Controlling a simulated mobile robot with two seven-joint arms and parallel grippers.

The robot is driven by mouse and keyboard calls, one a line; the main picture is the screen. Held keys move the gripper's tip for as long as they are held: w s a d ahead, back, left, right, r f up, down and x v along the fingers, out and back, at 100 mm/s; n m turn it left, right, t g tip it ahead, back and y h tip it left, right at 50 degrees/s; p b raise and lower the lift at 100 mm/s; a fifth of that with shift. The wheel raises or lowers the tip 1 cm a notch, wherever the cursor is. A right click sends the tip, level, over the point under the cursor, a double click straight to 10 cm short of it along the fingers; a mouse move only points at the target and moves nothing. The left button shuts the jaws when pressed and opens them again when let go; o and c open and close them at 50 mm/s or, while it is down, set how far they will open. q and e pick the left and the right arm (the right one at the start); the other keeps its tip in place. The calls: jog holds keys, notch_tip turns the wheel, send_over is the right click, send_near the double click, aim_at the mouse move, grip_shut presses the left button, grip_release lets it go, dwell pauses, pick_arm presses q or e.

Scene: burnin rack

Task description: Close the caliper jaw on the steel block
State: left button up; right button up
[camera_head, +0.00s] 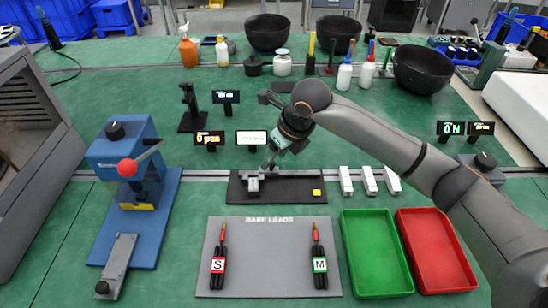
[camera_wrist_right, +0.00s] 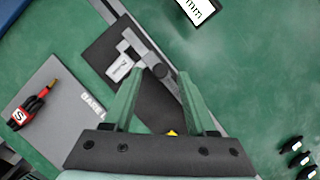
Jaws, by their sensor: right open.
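The caliper lies on a black mat (camera_head: 290,197) in mid-bench, with its grey beam (camera_wrist_right: 150,48) running diagonally in the right wrist view. A small pale metal piece (camera_head: 252,184), which looks like the steel block, sits at the caliper's left end. It also shows in the wrist view (camera_wrist_right: 120,68); whether the jaw touches it is unclear. My right gripper (camera_head: 270,163) is above the caliper, its green fingers apart and nothing seen between them. In the wrist view the fingers (camera_wrist_right: 157,85) point towards the beam and partly cover it. My left gripper is out of view.
A grey pad (camera_head: 268,262) with two lead bundles lies in front, beside green (camera_head: 376,270) and red (camera_head: 432,270) trays. Three white blocks (camera_head: 369,181) stand right of the mat. A blue press (camera_head: 130,170) is at left. A white display (camera_head: 252,137) stands behind.

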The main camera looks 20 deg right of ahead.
jog(key=v, duration=1.1)
jog(key=shift+s, duration=0.2)
dwell(0.5)
